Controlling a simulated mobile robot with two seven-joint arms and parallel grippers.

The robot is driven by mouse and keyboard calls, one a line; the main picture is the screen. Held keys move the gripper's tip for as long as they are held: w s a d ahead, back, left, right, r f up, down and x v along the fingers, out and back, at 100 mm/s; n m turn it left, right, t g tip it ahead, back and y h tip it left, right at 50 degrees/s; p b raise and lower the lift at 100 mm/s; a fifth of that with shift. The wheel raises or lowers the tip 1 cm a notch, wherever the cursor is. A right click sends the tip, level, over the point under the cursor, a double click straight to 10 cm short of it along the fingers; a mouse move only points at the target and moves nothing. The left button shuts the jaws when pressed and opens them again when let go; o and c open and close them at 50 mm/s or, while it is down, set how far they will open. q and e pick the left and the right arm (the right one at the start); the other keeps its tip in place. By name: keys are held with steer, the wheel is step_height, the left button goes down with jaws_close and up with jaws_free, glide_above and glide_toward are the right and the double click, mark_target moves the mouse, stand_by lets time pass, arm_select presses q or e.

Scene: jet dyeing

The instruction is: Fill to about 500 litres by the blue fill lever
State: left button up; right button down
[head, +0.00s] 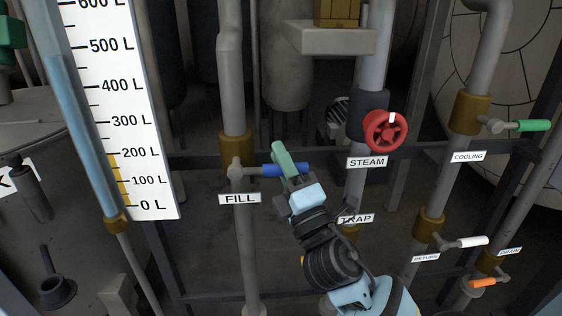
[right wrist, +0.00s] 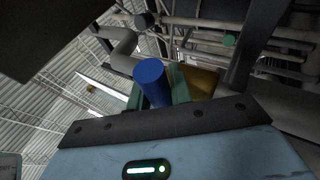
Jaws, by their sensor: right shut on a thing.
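The blue fill lever (head: 270,170) sits on a vertical grey pipe above the FILL label (head: 239,199) and points right, crosswise to the pipe. My right gripper (head: 287,164) is shut on its handle, with a green finger across it. In the right wrist view the blue handle (right wrist: 151,82) sits between the green fingers. The level gauge (head: 80,130) at left has a tube beside a white litre scale (head: 135,130). The blue column in the tube reaches to just under the 500 L mark. My left gripper is not in view.
A red STEAM handwheel (head: 385,131) is up and right of my right gripper. A TRAP label (head: 356,219) is partly hidden by my right arm. Further right are a green COOLING lever (head: 534,125), a white RETURN lever (head: 472,242) and an orange lever (head: 483,282).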

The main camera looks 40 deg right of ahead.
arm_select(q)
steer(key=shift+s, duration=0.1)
arm_select(e)
steer(key=shift+f, duration=0.15)
steer(key=c, duration=1.3)
jaws_free()
arm_select(q)
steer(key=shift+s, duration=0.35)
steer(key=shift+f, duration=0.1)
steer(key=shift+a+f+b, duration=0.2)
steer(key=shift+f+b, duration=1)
steer(key=shift+b, duration=0.05)
arm_select(e)
steer(key=shift+v, duration=3.9)
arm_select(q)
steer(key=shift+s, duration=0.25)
